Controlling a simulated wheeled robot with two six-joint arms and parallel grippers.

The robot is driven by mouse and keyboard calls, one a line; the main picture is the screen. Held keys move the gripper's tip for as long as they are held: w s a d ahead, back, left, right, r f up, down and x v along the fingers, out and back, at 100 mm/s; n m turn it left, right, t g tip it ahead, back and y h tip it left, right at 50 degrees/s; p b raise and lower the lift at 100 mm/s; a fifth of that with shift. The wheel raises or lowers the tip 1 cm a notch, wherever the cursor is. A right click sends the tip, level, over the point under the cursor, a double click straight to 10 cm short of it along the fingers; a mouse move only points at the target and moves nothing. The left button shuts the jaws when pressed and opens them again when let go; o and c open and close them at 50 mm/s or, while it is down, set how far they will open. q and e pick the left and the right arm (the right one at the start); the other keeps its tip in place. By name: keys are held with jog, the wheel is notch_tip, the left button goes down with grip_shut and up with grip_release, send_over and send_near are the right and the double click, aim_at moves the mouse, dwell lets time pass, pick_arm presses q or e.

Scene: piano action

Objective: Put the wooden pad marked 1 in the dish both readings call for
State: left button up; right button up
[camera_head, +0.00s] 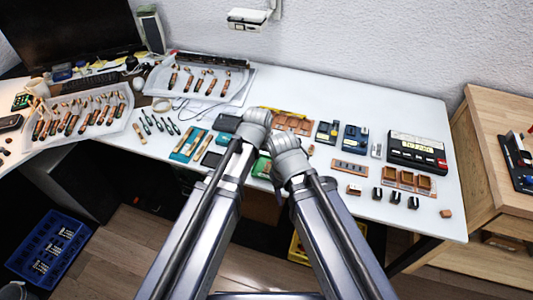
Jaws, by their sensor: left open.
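Several small wooden pieces lie at the right of the white table, among them a block (354,190) and another (446,213). Their markings are too small to read, so I cannot tell which is pad 1. Three brown square dishes (406,179) stand in a row behind the small dark blocks. A black instrument (416,150) with a pale display and a blue meter (355,138) stand behind; their readings are illegible. My left gripper (257,118) is over the table's middle, apart from these pieces, open, its fingers hard to make out.
Two pale trays of copper-coloured parts (202,82) are at the left. Tools and a teal case (188,145) lie mid-table. A wooden cabinet (490,165) stands at right. The table's back right is clear. A blue crate (48,246) is on the floor.

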pick_arm(q)
jog(key=p+v, duration=0.4)
jog(key=v, duration=0.2)
jog(key=shift+p, duration=0.3)
jog(key=s+a+g+y, duration=0.2)
jog(key=s+a, duration=0.3)
jog(key=s, duration=0.8)
jog(key=shift+s+f+g, duration=0.2)
jog(key=shift+f+g, duration=0.2)
jog(key=shift+g, duration=0.1)
